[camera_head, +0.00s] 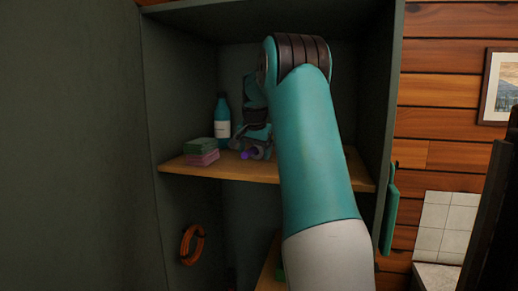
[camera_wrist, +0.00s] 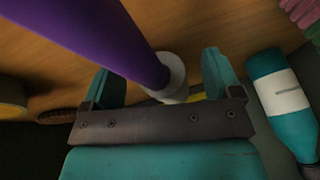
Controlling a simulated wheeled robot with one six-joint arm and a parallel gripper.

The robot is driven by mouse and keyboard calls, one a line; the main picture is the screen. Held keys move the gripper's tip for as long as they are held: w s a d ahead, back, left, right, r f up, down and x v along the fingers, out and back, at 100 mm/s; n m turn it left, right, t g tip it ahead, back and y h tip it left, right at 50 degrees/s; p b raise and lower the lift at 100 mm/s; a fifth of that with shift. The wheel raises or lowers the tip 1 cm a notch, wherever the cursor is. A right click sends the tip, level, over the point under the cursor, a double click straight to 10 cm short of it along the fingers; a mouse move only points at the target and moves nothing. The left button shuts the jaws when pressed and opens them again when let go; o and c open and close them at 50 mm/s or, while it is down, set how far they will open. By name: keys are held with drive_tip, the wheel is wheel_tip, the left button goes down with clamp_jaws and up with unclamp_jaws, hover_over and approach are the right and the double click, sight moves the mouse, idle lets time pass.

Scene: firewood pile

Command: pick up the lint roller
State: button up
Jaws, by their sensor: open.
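The lint roller shows as a purple handle (camera_wrist: 110,38) with a pale grey-white end (camera_wrist: 174,82) in the wrist view. The handle runs from the top left to between my fingers. In the head view a small purple part of it (camera_head: 246,154) shows on the shelf, under my gripper (camera_head: 257,143); the rest is hidden by my gripper and arm. My gripper (camera_wrist: 160,66) is open, with one finger on each side of the roller's pale end. I cannot tell whether either finger touches it.
A teal bottle with a white label (camera_head: 222,122) stands left of my gripper on the wooden shelf (camera_head: 228,173). Green and pink sponges (camera_head: 201,151) lie stacked further left. Cabinet walls enclose the shelf. A brown object (camera_wrist: 57,116) lies left in the wrist view.

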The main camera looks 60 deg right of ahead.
drive_tip(key=c, duration=1.1)
drive_tip(key=shift+s, duration=0.1)
drive_tip(key=shift+c, duration=0.7)
drive_tip(key=shift+s+d+r+b, duration=0.2)
drive_tip(key=shift+s+b, duration=0.15)
drive_tip(key=shift+b, duration=0.7)
wheel_tip(320, 180, up, 6)
drive_tip(key=shift+w+r+b, duration=0.1)
drive_tip(key=shift+b, duration=0.65)
drive_tip(key=s+d+b, duration=0.2)
drive_tip(key=s, duration=0.7)
drive_tip(key=s+d+b, duration=0.2)
drive_tip(key=s+d, duration=0.1)
drive_tip(key=s, duration=0.6)
drive_tip(key=shift+s+r, duration=0.25)
drive_tip(key=shift+s, duration=0.05)
drive_tip(key=shift+d, duration=0.1)
drive_tip(key=shift+o, duration=1.3)
